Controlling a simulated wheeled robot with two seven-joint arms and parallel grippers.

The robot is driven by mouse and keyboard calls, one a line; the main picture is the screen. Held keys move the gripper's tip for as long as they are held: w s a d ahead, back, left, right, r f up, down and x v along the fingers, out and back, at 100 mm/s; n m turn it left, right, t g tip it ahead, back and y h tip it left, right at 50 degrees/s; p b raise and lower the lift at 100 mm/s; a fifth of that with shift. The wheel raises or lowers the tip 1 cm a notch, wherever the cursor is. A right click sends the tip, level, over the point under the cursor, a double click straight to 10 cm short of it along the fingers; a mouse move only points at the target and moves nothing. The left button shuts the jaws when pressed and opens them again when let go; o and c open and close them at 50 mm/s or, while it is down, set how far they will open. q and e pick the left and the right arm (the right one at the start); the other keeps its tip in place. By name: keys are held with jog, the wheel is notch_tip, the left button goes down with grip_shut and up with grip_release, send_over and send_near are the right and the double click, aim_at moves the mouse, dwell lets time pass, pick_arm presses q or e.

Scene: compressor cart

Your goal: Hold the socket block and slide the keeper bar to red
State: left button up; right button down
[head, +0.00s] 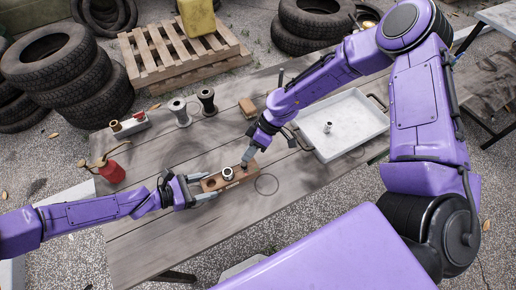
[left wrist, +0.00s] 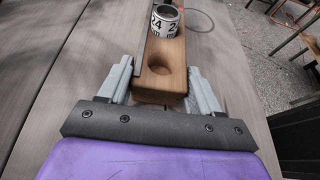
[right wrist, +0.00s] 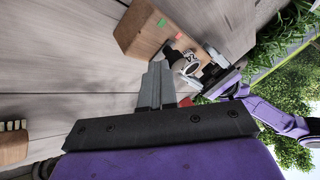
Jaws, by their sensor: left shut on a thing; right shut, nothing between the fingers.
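The socket block (head: 243,178) is a wooden block lying on the grey plank table, with round holes in its top. A socket with a "24" label (left wrist: 165,20) stands in one hole; the near hole is empty. My left gripper (head: 196,191) is shut on the block's near end, one finger along each side. The keeper bar (left wrist: 146,45), thin and dark, runs along the block's top edge in the left wrist view. Green and red marks show on the block (right wrist: 140,32) in the right wrist view. My right gripper (right wrist: 158,68) is shut and empty, its tips close to the block; contact is unclear.
A metal tray (head: 350,150) holding a small socket is at right. A dark ring (head: 266,184) lies right of the block. The table's front is clear.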

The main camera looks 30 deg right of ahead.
jog(key=w+d, duration=0.3)
jog(key=v, duration=1)
jog(key=shift+s+a, duration=0.1)
pick_arm(q)
jog(key=o, duration=1.3)
